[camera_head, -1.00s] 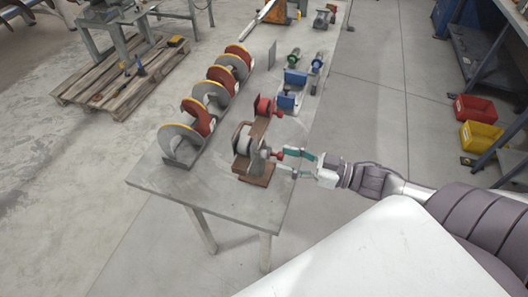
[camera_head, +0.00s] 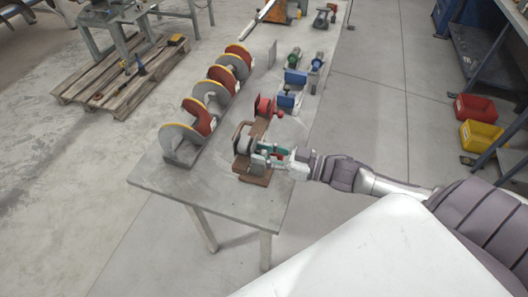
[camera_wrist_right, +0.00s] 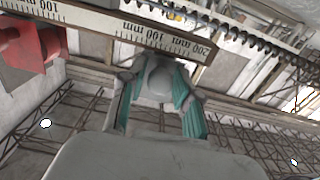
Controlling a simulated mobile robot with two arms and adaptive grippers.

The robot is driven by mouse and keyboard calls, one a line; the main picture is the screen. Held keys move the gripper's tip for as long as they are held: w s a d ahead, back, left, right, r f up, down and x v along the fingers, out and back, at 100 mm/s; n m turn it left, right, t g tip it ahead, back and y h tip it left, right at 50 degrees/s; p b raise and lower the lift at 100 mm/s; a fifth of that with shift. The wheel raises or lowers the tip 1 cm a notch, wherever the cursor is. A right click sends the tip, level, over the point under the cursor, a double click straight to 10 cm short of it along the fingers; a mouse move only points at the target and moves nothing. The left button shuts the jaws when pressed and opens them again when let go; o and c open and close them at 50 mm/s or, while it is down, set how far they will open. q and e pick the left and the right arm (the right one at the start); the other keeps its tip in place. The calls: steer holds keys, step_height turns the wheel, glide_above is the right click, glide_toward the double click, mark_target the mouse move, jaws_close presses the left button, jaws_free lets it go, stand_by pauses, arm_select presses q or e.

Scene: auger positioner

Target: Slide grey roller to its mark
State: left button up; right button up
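The grey roller (camera_head: 243,145) sits at the near end of a brown slide fixture (camera_head: 250,179) on the table. My right gripper (camera_head: 266,154) has reached it from the right, its green-padded fingers on either side of the roller's near end, partly hiding it. In the right wrist view a rounded grey part (camera_wrist_right: 160,78) lies between the two green fingers (camera_wrist_right: 158,98); whether they press on it is unclear. The scale strip (camera_wrist_right: 130,28) with millimetre figures crosses above it. No clear mark shows. My left gripper is out of view.
A red roller (camera_head: 264,106) stands farther along the fixture; its red block shows in the right wrist view (camera_wrist_right: 30,45). Auger discs (camera_head: 188,136) line the table's left side. Blue and green parts (camera_head: 290,85) stand farther back. The table's (camera_head: 215,190) near left corner is clear.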

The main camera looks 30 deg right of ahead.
jaws_close()
steer(key=shift+r+p, duration=0.2)
steer(key=shift+p, duration=0.25)
steer(key=shift+f, duration=0.15)
steer(key=shift+o, duration=2.4)
jaws_free()
steer(key=v, duration=1.2)
steer(key=shift+w+d, duration=0.1)
steer(key=shift+d, duration=0.05)
